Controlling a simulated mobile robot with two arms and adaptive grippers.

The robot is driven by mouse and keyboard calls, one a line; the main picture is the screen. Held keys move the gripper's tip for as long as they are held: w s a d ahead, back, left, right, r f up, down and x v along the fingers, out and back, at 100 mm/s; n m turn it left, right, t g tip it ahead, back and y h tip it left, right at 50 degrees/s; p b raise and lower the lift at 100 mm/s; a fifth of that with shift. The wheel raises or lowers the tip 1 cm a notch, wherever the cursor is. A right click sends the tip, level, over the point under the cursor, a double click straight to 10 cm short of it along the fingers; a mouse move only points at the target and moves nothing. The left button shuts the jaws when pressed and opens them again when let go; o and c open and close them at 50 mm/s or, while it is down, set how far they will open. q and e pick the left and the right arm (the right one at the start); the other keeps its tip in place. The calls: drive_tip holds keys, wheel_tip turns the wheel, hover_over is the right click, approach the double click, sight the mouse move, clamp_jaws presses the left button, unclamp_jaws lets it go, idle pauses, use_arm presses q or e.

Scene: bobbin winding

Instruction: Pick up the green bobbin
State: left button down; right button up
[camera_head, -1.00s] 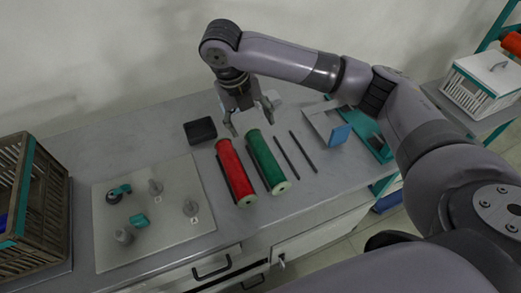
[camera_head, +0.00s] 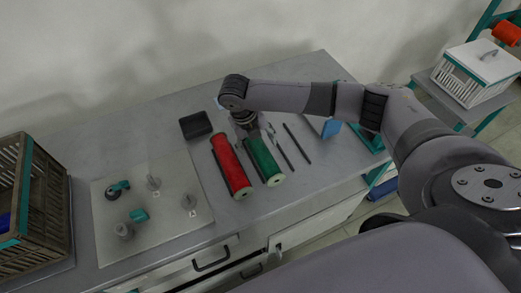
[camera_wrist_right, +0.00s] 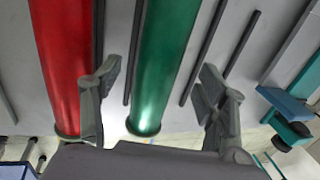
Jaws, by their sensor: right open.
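The green bobbin (camera_head: 264,161) lies on the grey table beside the red bobbin (camera_head: 231,166), both lengthwise. In the right wrist view the green bobbin (camera_wrist_right: 166,60) runs between the two open fingers of my right gripper (camera_wrist_right: 160,100). The red bobbin (camera_wrist_right: 65,60) lies just left of the left finger there. In the head view my right gripper (camera_head: 254,131) is above the far part of the green bobbin, partly hidden behind my arm. Nothing is held in it. My left gripper is not in view.
Thin dark rods (camera_head: 295,146) lie right of the green bobbin. A black block (camera_head: 195,125) sits behind the red one. A light plate (camera_head: 154,230) with small pegs and a crate (camera_head: 50,205) are at left. A blue part (camera_head: 330,128) stands at right.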

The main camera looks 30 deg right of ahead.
drive_tip(key=shift+x, duration=1.45)
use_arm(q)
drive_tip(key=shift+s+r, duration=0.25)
use_arm(e)
drive_tip(key=shift+a, duration=0.1)
drive_tip(key=shift+c, duration=0.2)
drive_tip(key=c, duration=1.4)
drive_tip(key=shift+o, duration=0.2)
drive_tip(key=shift+r, duration=0.1)
